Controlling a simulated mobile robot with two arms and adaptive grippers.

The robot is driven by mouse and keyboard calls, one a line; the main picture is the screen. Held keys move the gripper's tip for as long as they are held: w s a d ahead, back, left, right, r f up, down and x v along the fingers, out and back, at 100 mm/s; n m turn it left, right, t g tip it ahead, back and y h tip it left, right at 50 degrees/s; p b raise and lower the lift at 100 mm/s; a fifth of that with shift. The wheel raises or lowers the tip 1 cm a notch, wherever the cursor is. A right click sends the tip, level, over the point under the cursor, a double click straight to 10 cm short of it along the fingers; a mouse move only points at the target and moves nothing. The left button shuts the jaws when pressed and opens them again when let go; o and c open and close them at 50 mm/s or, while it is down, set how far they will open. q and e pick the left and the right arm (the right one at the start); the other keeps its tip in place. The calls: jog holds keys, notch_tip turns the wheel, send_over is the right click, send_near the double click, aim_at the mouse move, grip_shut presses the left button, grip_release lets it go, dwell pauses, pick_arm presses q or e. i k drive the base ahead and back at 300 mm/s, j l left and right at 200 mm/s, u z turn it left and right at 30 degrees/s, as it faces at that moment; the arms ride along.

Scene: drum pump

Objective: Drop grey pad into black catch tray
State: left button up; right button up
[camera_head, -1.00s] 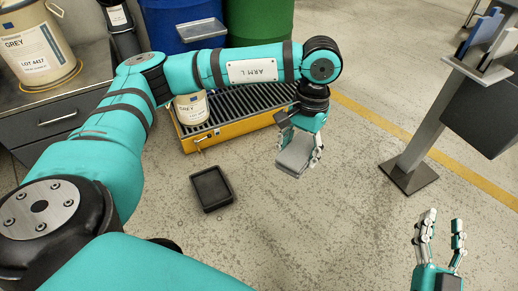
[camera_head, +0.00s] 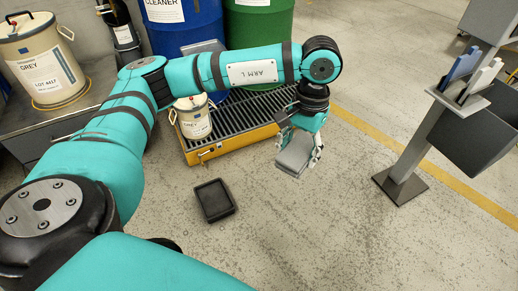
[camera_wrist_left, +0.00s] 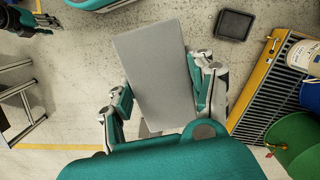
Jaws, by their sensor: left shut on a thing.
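My left gripper (camera_head: 300,152) is shut on the grey pad (camera_head: 294,154) and holds it above the floor. In the left wrist view the pad (camera_wrist_left: 156,70) is a flat grey slab between the fingers of the left gripper (camera_wrist_left: 165,95). The black catch tray (camera_head: 215,200) lies on the floor, left of and nearer than the pad in the head view. It looks empty and also shows in the left wrist view (camera_wrist_left: 234,25), apart from the pad. My right gripper is outside the head view now; a teal and black part at the left wrist view's upper left cannot be surely identified.
A yellow grated platform (camera_head: 228,148) bears a grey-labelled pail (camera_head: 193,118), with blue (camera_head: 186,25) and green (camera_head: 258,30) drums behind. A post with a dark bin (camera_head: 472,140) stands at right. The floor around the tray is clear.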

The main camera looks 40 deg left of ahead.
aim_at(212, 201)
jog(key=k+j+u, duration=0.1)
jog(key=u, duration=1.5)
jog(key=i+l, duration=0.1)
jog(key=i, duration=0.35)
